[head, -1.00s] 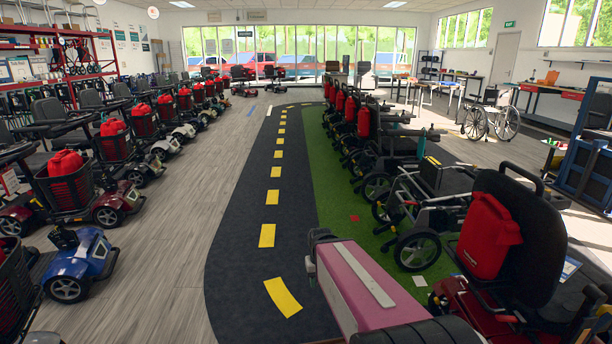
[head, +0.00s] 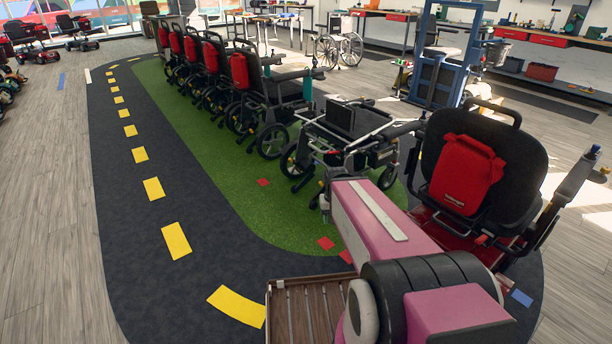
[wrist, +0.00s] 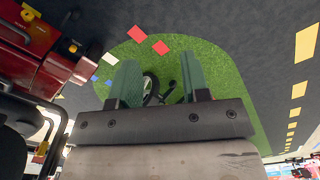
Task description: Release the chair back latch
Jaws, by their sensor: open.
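The nearest chair has a black seat back (head: 495,140) with a red bag (head: 466,175) on it, at the right of the head view. The back stands upright above a red base (head: 455,235). A small red part (head: 482,239) shows low behind the back; I cannot tell if it is the latch. In the wrist view, the red body (wrist: 50,48) with small yellow parts (wrist: 29,13) is at the upper left, to the left of my gripper. My gripper (wrist: 158,80) is open, its two green fingers apart and empty over the floor. The head view does not show its fingers.
A folded-looking chair frame (head: 345,130) and a row of chairs with red bags (head: 239,70) stand on the green mat (head: 245,190). A blue upright frame (head: 435,75) stands behind. The dark lane (head: 140,215) on the left is clear.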

